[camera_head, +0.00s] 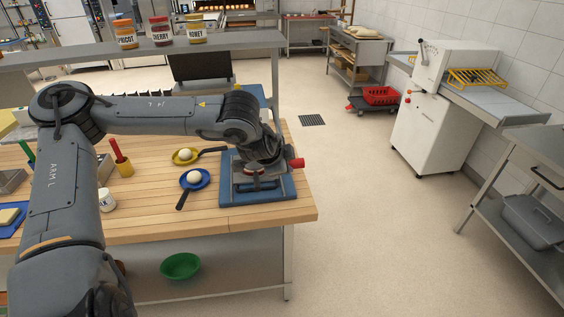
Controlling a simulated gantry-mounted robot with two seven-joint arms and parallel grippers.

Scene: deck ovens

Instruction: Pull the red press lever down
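The press stands on a blue base (228,193) at the right end of the wooden table (220,218). The red grip of the press lever (297,163) sticks out to the right, low over the base. My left arm reaches across the table from the left, and its wrist is bent down over the press. My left gripper is down among the press parts beside the red grip. The wrist and the press hide its fingers, so I cannot see whether they are on the lever. My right gripper is out of view.
Left of the press lie a yellow dish (179,159) and a blue dish (202,184), each with a white ball. A shelf with jars (162,34) runs behind.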

